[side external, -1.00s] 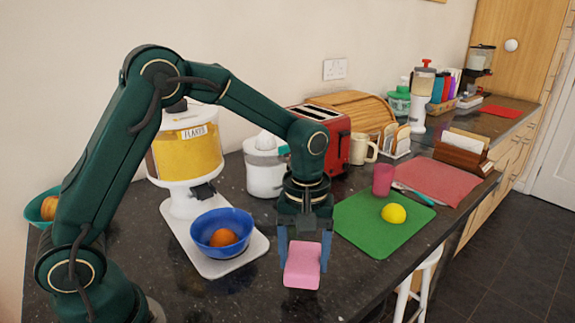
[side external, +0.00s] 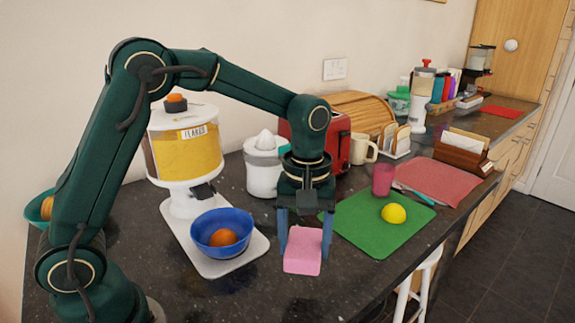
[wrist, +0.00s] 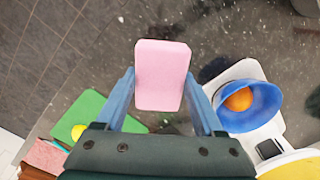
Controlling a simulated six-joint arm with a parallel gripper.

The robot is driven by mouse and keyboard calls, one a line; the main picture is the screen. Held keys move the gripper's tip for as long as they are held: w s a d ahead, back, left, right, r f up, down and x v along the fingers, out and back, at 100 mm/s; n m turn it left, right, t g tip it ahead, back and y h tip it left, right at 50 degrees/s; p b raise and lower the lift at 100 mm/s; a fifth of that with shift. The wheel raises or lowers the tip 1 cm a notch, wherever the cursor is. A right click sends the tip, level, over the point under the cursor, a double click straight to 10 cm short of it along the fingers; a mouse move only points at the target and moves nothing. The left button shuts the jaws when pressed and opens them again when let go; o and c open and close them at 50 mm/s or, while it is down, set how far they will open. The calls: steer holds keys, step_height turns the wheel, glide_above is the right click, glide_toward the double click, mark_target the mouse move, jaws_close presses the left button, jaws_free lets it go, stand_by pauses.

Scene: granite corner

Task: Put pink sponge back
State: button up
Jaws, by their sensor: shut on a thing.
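The pink sponge (side external: 303,251) is between the two blue fingers of my gripper (side external: 304,238) in the side view, just left of the green mat. My gripper is shut on it. In the wrist view the sponge (wrist: 161,75) sits between the fingertips of my gripper (wrist: 161,90), its far end sticking out past them. It is at or close to the dark counter; I cannot tell whether it touches.
A blue bowl (side external: 222,232) with an orange stands on a white board (side external: 258,241) to the left. A green mat (side external: 358,237) with a yellow lemon (side external: 393,213) lies to the right. A pink cup (side external: 383,179), juicer (side external: 264,170) and red toaster (side external: 335,145) stand behind. Bare counter lies in front.

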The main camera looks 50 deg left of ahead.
steer(key=shift+s, duration=0.15)
steer(key=s+a+r, duration=0.3)
steer(key=s+a, duration=0.8)
steer(key=a, duration=0.1)
glide_above(263, 310)
steer(key=shift+n, duration=0.3)
step_height(263, 310, down, 7)
steer(key=shift+r, duration=0.1)
steer(key=shift+f, duration=2)
steer(key=shift+f, duration=0.1)
steer(key=o, duration=1.3)
